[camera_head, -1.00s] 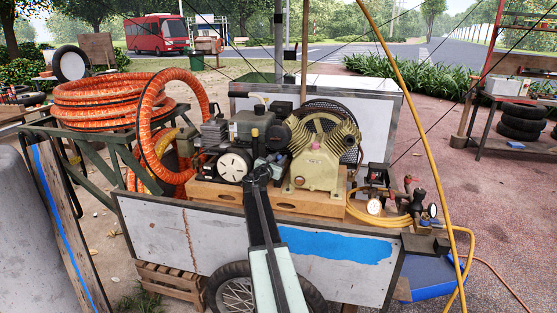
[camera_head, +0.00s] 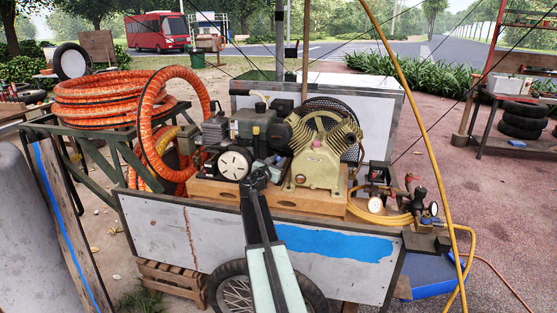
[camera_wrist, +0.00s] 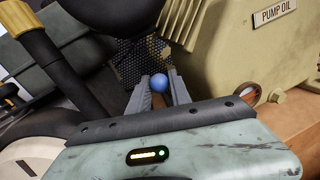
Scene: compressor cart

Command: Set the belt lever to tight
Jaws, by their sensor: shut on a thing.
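The belt lever shows in the wrist view as a round blue knob (camera_wrist: 160,83) on a short brown stem. It stands between the dark motor side and the cream pump, in front of a black mesh guard. My gripper (camera_wrist: 159,86) has its two grey fingers on either side of the knob and stem, shut on the lever. In the head view my gripper (camera_head: 257,176) is at the middle of the compressor, between the motor and the pump. The knob is hidden there by my arm. I cannot see any mark for the tight position.
The cream pump (camera_wrist: 228,50), labelled "PUMP OIL", is close on the right of my gripper. A black rod with a yellow collar (camera_wrist: 18,18) is on the left. Gauges (camera_head: 375,205) and a yellow hose (camera_head: 442,190) stand at the cart's right end.

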